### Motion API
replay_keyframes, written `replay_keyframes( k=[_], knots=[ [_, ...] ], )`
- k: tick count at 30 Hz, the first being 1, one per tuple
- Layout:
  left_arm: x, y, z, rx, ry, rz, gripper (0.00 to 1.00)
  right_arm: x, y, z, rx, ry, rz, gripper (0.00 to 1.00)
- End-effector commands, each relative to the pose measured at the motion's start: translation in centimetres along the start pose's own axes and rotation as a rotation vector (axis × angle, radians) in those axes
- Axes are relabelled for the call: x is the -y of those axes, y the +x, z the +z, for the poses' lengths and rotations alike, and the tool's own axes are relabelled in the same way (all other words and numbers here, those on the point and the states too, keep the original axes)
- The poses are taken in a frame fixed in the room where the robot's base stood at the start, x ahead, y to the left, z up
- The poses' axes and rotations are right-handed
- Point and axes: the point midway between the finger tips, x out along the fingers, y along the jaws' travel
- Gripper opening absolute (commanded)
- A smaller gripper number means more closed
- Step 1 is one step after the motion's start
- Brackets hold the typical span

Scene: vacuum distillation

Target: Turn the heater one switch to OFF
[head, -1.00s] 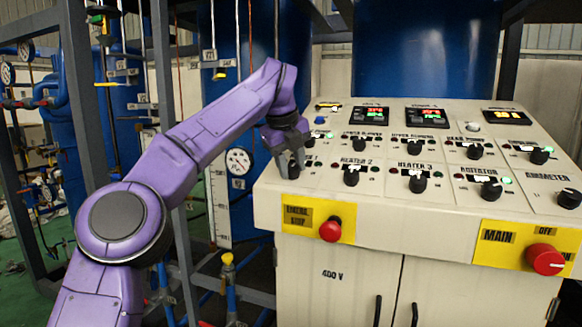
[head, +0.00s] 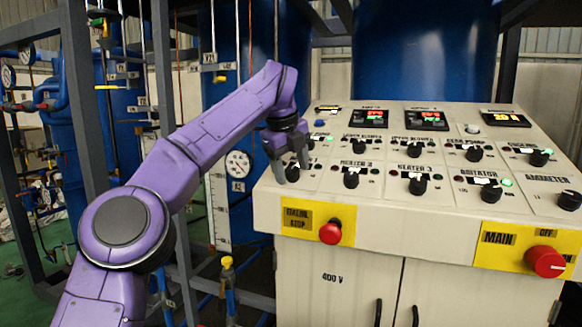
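The heater one switch (head: 292,174) is a black knob at the left end of the front knob row on the sloped control panel. Its label and lamps are largely hidden by my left gripper, and its pointer direction cannot be made out. My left gripper (head: 290,167) comes down over this knob from above. Its two fingers are spread, one on each side of the knob, with a gap in which the knob shows. I cannot tell whether either finger touches it. My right gripper is not in view.
The heater 2 knob (head: 351,178) and heater 3 knob (head: 417,184) stand to the right in the same row. A red emergency stop button (head: 330,232) and a red main switch (head: 546,261) stick out from the cabinet front. Frame posts stand close behind my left arm.

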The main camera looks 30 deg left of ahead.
Motion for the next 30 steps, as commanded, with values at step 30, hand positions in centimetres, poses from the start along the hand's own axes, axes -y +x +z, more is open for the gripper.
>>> replay_keyframes(
  k=[30],
  knots=[
    [0.0, -10.5, 0.0, 0.000, 0.001, 0.001, 0.62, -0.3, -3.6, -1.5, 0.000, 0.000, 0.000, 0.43]
  ],
)
